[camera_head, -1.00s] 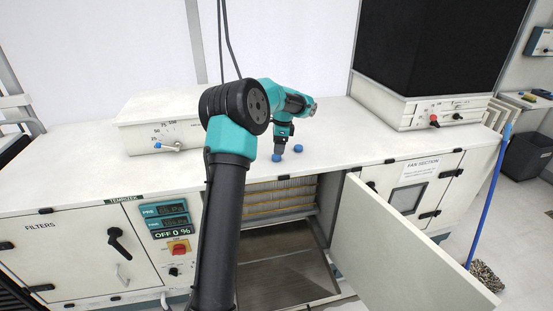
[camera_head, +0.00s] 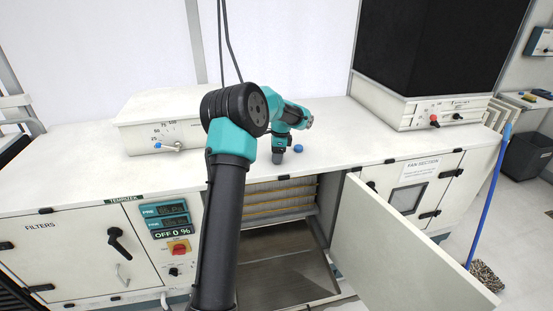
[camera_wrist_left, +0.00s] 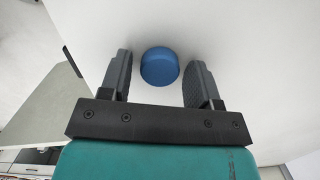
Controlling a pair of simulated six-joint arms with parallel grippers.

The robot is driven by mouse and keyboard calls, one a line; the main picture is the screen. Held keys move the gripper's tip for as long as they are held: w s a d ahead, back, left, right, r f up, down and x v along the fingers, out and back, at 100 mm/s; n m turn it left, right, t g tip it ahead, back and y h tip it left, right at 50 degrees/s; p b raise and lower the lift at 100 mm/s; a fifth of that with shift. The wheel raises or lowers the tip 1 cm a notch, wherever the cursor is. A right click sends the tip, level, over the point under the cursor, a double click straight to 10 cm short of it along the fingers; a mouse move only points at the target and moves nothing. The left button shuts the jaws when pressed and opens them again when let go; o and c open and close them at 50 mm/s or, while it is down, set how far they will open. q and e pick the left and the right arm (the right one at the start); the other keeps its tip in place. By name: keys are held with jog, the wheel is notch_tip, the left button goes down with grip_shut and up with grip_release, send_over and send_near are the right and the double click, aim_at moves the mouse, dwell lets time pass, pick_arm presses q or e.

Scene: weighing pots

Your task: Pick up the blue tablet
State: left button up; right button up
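One blue tablet (camera_head: 298,148) lies on the white bench top (camera_head: 360,145), just right of my left gripper (camera_head: 278,158) in the head view. The gripper points down at the bench top, its fingers small and dark there. In the left wrist view, a round blue tablet (camera_wrist_left: 159,66) lies between the two spread fingers, with a gap on each side. The gripper is open and holds nothing. No second tablet shows in the head view; the gripper covers that spot. My right gripper is not in view.
A white box with a dial (camera_head: 160,122) stands on the bench at left. A large black-topped unit (camera_head: 430,60) stands at the back right. Below the bench front, a cabinet door (camera_head: 395,240) hangs open. The bench top right of the tablet is clear.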

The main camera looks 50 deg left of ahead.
pick_arm(q)
jog(key=c, duration=0.7)
jog(key=shift+r, duration=0.15)
jog(key=shift+c, duration=0.2)
jog(key=shift+r, duration=1.7)
jog(key=s+d+r, duration=0.1)
jog(key=s+d, duration=0.9)
jog(key=d, duration=0.2)
jog(key=shift+s+r, duration=0.15)
jog(key=shift+s, duration=0.15)
